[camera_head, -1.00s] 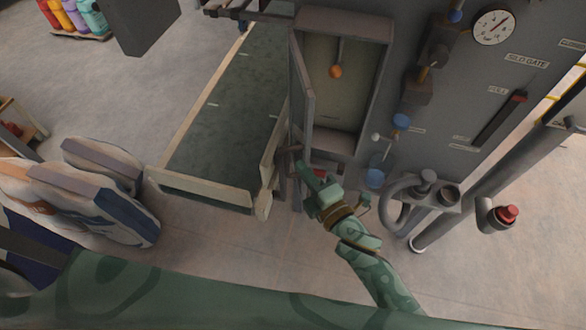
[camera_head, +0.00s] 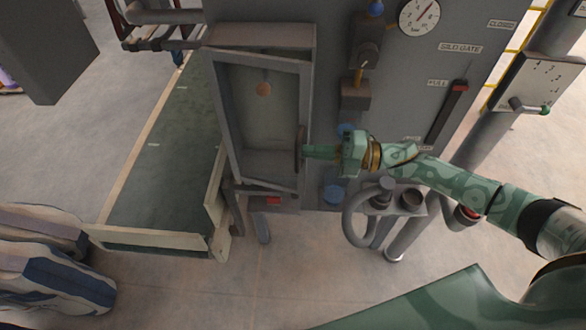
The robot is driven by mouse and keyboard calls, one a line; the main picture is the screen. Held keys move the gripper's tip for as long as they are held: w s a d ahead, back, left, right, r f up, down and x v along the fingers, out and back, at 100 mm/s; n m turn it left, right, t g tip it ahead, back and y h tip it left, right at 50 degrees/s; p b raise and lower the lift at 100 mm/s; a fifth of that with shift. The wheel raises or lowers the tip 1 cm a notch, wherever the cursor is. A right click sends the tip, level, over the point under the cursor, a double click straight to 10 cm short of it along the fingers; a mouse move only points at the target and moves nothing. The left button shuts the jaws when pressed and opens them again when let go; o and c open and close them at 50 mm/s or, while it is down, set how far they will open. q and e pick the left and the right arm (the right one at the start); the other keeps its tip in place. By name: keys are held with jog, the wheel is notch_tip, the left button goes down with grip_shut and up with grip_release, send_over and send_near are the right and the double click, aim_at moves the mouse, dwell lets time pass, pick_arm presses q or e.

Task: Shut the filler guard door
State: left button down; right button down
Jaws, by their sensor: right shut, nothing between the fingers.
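The filler guard door (camera_head: 226,120), a grey frame with a see-through pane, lies across the opening of the filler cabinet (camera_head: 262,36). Its frame looks slightly skewed to the cabinet, and I cannot tell whether a small gap is left. A dark upright handle (camera_head: 299,149) is on the door's right edge. My right gripper (camera_head: 308,152) is shut and empty, with its tips at or very near the handle; contact is unclear. My left gripper is out of view.
Pipes (camera_head: 360,225) stand below my right arm. A conveyor (camera_head: 165,160) runs left of the cabinet, with filled sacks (camera_head: 55,270) at lower left.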

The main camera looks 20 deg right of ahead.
jog(key=shift+w+d+b, duration=0.5)
jog(key=shift+w, duration=0.25)
jog(key=shift+w+d+b, duration=0.5)
jog(key=shift+w, duration=0.2)
